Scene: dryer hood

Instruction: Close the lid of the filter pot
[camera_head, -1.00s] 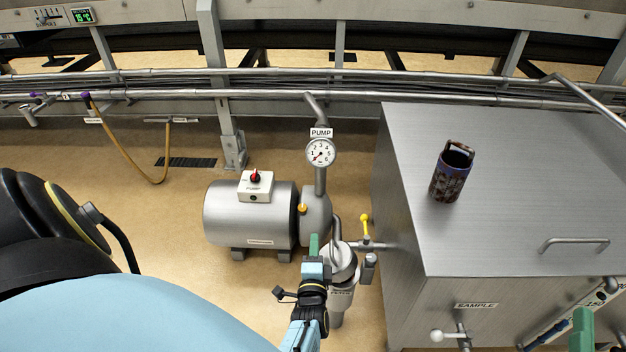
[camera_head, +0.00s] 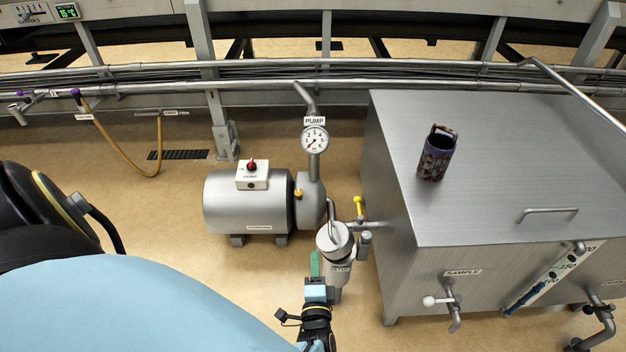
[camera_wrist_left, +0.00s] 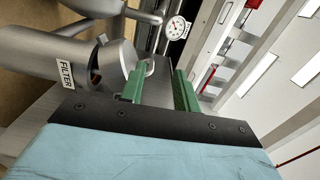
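The grey metal filter pot (camera_head: 338,268) stands below the pump, left of the big steel tank. Its round lid (camera_head: 333,237) is at the top. In the left wrist view the pot (camera_wrist_left: 45,58) lies at the left with its FILTER label. The lid (camera_wrist_left: 119,62) there looks tilted, with a gap showing a dark and orange inside. My left gripper (camera_head: 315,260) is at the pot's lower left. In the left wrist view its green fingers (camera_wrist_left: 160,75) are apart, with a small metal handle (camera_wrist_left: 150,67) by the left finger. Contact is unclear. My right gripper is out of view.
The pump motor (camera_head: 248,207) with its red-knobbed switch box and the gauge (camera_head: 314,140) stand behind the pot. A yellow-handled valve (camera_head: 358,207) is close at the right. The steel tank (camera_head: 480,200) bears a patterned mug (camera_head: 437,155). Floor at the left is clear.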

